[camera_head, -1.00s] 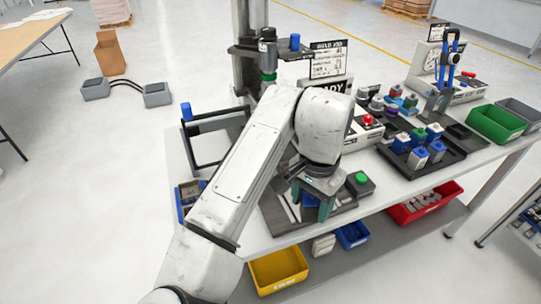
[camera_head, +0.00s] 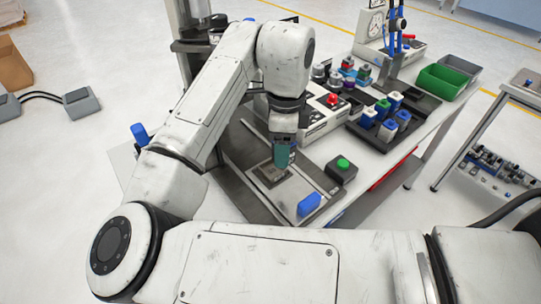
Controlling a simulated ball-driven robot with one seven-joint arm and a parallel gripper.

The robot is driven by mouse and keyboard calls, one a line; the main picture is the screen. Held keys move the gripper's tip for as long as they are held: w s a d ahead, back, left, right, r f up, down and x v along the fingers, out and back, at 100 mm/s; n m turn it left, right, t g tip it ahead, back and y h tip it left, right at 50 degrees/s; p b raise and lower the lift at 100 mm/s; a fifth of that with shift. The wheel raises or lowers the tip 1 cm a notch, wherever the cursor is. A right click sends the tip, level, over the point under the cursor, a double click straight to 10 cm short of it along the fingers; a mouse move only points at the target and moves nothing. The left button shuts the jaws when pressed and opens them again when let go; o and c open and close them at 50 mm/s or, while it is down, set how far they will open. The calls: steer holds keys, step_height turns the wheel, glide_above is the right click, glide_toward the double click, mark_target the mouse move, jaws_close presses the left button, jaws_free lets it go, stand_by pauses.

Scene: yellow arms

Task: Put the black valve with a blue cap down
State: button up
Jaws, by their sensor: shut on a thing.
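My gripper (camera_head: 281,160), with green-teal fingers, points down low over a dark fixture plate (camera_head: 240,166) on the white bench. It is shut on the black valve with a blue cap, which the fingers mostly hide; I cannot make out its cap. A dark block with a pale base (camera_head: 271,176) shows just below the fingertips; I cannot tell whether it is part of the valve or of the fixture. A blue block (camera_head: 309,204) is at the plate's near edge, apart from the fingers.
A box with a green button (camera_head: 342,166) stands right of the gripper. Farther right are a black tray (camera_head: 376,142) of several capped parts and a green bin (camera_head: 441,83). A control box (camera_head: 318,119) stands behind. My arm covers the bench's near side.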

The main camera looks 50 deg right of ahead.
steer(key=w+f, duration=0.1)
steer(key=f, duration=0.1)
steer(key=w+d+f, duration=0.1)
steer(key=w+f, duration=0.1)
steer(key=w+d+f, duration=0.1)
steer(key=f, duration=0.1)
steer(key=shift+w+d, duration=0.25)
steer(key=shift+w+f+p, duration=0.1)
steer(key=shift+f+p, duration=0.5)
steer(key=shift+f, duration=1)
steer(key=shift+f, duration=0.15)
steer(key=o, duration=1.1)
step_height(320, 180, up, 12)
steer(key=b, duration=0.1)
steer(key=shift+r, duration=0.2)
